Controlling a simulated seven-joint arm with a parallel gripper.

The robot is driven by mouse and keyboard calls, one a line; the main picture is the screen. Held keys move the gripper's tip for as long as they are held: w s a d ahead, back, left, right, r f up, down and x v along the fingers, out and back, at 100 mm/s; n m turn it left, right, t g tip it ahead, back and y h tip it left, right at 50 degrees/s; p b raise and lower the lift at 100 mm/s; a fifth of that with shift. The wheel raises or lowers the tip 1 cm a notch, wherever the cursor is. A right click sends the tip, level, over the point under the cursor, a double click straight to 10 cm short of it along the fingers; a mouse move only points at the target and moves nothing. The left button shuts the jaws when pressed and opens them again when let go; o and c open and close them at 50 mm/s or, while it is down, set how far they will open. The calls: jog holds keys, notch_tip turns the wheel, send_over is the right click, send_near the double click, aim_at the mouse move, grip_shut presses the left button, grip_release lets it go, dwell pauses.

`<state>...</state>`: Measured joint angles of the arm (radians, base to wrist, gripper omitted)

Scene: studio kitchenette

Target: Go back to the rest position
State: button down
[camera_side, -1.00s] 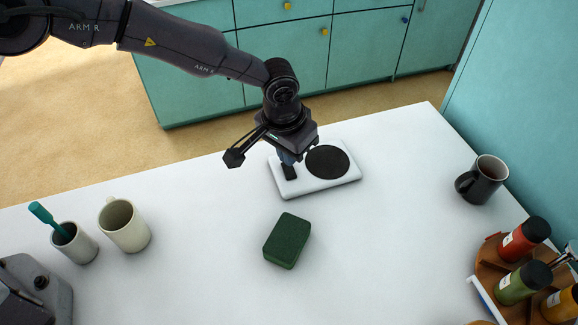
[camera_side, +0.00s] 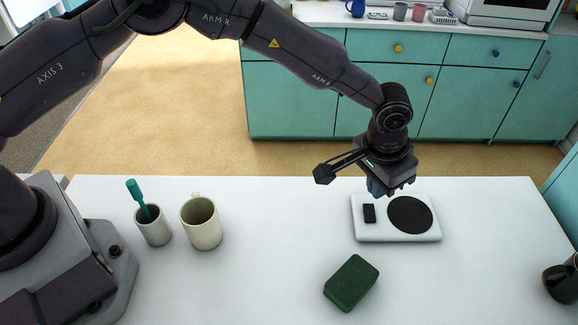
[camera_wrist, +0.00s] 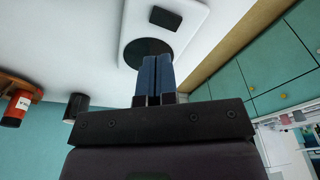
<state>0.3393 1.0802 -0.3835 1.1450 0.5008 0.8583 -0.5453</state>
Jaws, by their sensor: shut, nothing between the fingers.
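My gripper (camera_side: 379,190) hangs above the white table (camera_side: 270,275), near the back edge of the white plate with a black disc (camera_side: 371,235). In the wrist view its two blue fingers (camera_wrist: 155,76) are shut together with nothing between them. They overlap the black disc (camera_wrist: 143,47) in that view. In the side view the fingertips are partly hidden by the gripper body. The small black block (camera_side: 369,213) sits on the left part of the plate, below my gripper.
A green sponge (camera_side: 351,283) lies in front of the plate. A cream mug (camera_side: 202,226) and a grey cup (camera_side: 154,229) with a teal-handled tool stand at left. A black mug (camera_side: 562,281) is at the right edge. Teal cabinets (camera_side: 290,95) stand behind.

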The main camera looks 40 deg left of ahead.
jog(key=s, duration=0.1)
jog(key=f, duration=0.1)
jog(key=s+m+g, duration=0.1)
jog(key=shift+s+a+f, duration=0.25)
jog(key=shift+s+f, duration=0.05)
jog(key=shift+f, duration=0.05)
jog(key=s+a+r+n+t, duration=0.4)
jog(key=s+a+r, duration=2.2)
jog(key=a+r, duration=0.1)
jog(key=shift+a+t, duration=0.3)
jog(key=shift+t, duration=0.1)
jog(key=shift+r, duration=0.1)
